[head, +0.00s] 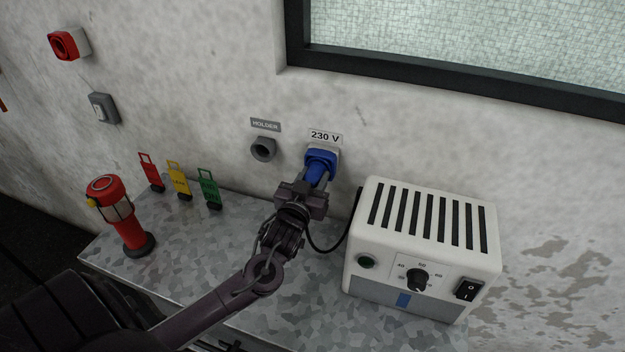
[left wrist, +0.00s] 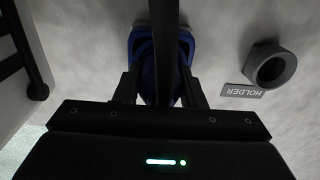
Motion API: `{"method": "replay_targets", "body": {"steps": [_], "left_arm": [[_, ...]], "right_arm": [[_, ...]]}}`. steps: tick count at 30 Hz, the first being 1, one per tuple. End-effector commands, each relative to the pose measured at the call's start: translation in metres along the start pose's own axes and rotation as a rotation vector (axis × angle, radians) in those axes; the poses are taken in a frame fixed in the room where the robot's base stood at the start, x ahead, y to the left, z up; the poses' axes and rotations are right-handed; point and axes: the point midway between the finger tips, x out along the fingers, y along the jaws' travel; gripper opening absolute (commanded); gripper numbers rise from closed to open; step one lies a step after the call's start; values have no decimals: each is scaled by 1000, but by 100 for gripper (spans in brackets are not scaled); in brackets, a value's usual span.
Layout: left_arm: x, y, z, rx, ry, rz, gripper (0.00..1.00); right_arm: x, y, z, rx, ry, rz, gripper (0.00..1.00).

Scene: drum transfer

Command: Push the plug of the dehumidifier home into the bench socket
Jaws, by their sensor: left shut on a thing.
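The blue plug (head: 316,172) is at the blue 230 V socket (head: 322,154) on the wall above the bench. My left gripper (head: 309,188) is shut on the plug from the front. The plug also shows in the left wrist view (left wrist: 146,76) between the two fingers, with the socket (left wrist: 186,42) behind it. I cannot tell how deep the plug sits, as the gripper hides part of it. The white dehumidifier (head: 424,240) stands on the bench at the right, its black cable (head: 336,247) running towards the plug. My right gripper is not in view.
A grey holder ring (head: 263,149) is on the wall left of the socket. A red lantern (head: 121,214) and red, yellow and green tags (head: 179,181) stand on the bench (head: 193,248) at the left. A dark-framed window (head: 450,82) is above.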

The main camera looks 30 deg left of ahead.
Motion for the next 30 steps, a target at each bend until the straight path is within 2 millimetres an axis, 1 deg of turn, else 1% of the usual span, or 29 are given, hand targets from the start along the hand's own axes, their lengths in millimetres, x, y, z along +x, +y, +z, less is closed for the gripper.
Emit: {"method": "replay_targets", "body": {"steps": [5, 6, 11, 18, 21, 23, 30], "left_arm": [[4, 0, -1, -1, 2, -1, 0], [3, 0, -1, -1, 2, 0, 40], [3, 0, -1, -1, 1, 0, 61], [3, 0, 0, 0, -1, 0, 62], [-1, 0, 2, 0, -2, 1, 62], [-8, 1, 3, 0, -3, 2, 62], [-47, 0, 3, -2, -3, 1, 62]], "right_arm": [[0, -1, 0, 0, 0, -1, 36], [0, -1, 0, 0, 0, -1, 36], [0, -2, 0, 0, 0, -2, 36], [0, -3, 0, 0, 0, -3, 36], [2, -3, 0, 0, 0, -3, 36], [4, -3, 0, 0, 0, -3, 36], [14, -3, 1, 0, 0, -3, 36]]}}
